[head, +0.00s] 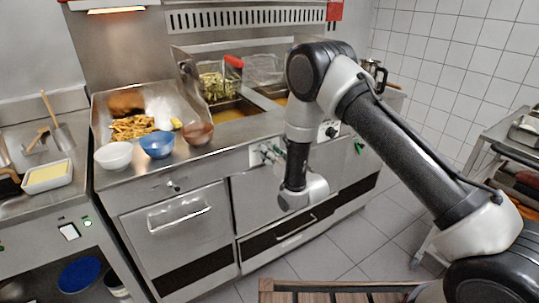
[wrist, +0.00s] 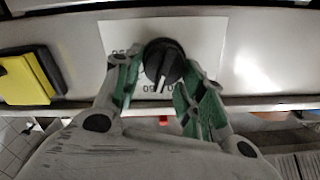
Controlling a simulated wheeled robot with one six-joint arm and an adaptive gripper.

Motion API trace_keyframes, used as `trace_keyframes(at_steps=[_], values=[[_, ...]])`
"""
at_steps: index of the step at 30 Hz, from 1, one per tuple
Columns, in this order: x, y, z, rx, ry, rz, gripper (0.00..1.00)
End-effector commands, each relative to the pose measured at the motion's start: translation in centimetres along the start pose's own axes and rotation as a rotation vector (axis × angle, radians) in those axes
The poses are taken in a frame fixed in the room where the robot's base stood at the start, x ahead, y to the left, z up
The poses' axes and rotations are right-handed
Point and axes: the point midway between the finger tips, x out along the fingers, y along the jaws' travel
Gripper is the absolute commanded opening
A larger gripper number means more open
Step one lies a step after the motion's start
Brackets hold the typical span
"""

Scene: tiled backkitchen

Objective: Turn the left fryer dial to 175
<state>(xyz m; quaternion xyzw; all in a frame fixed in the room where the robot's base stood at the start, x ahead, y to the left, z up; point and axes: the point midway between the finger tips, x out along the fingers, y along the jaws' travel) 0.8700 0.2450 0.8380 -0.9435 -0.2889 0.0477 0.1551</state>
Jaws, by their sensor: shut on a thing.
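The left fryer dial (wrist: 160,60) is a round black knob with a pale pointer line, on a white label plate (wrist: 205,38) with printed numbers. The pointer points down in the wrist view. The numbers appear upside down and are partly covered, so I cannot read the setting surely. My gripper (wrist: 158,85), with green finger pads, is shut on the dial, one finger at each side. In the head view my gripper (head: 273,151) is at the fryer's front panel, and my arm partly hides it.
A second dial (head: 331,132) is farther right on the front panel. Fry baskets (head: 212,86) stand over the oil. White (head: 114,156), blue (head: 158,145) and brown (head: 198,133) bowls sit near the counter edge. A yellow and black object (wrist: 28,78) is beside the label plate.

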Motion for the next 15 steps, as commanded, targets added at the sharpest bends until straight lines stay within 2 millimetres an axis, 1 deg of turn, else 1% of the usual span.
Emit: trace_keyframes(at_steps=[9,15], values=[[-0.03,0.48,0.09,0.296,0.0,0.001,0.16],[-0.03,0.71,0.2,0.464,0.0,0.001,0.16]])
